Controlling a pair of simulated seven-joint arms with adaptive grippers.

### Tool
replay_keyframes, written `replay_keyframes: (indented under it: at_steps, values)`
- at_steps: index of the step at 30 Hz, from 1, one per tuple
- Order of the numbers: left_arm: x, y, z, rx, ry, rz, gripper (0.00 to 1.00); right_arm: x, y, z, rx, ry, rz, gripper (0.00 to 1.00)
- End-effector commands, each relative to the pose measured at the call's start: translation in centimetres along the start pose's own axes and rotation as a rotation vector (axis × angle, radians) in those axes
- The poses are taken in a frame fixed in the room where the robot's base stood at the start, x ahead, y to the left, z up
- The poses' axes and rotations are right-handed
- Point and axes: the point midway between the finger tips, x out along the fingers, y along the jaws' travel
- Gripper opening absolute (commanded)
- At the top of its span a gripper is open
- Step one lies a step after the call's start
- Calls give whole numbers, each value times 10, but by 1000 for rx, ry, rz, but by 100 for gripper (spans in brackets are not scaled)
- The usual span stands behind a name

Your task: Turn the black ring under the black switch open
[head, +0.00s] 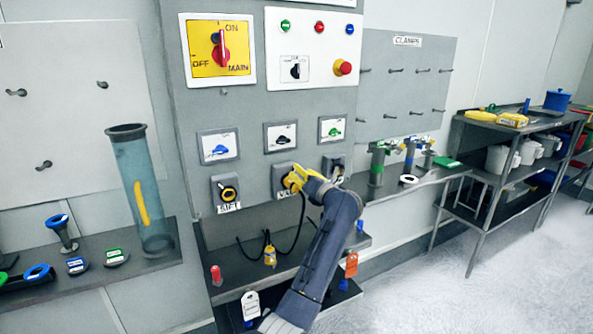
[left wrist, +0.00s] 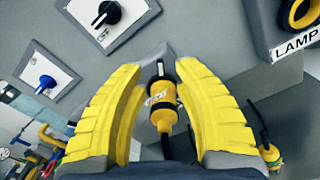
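The black switch (head: 281,135) is on a white plate in the middle of the grey panel; it also shows in the left wrist view (left wrist: 106,14). Below it is the middle grey socket (head: 278,181), its black ring mostly hidden by my left gripper (head: 293,180). Contact with the plug or ring cannot be made out. My right gripper is not in view.
The left socket (head: 227,193) and the lamp socket (left wrist: 297,14) flank the middle one. Another yellow plug (head: 269,256) hangs below on a black cord. Shelves with a tall blue-tinted tube (head: 140,185) and tools are at the sides.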

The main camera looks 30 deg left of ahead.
Motion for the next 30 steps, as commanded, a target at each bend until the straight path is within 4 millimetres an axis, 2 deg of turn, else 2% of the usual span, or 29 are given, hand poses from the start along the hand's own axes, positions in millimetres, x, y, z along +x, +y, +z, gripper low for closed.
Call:
replay_keyframes:
  at_steps: [3,9,15,25,30]
  values:
    - [18,1,0,0,1,2,31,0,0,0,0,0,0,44]
    - [36,0,0,0,0,0,31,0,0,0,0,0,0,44]
    - [43,0,0,-1,0,0,31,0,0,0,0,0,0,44]
    - [44,0,0,-1,0,0,33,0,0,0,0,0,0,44]
    - [44,0,0,-1,0,0,13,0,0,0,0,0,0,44]
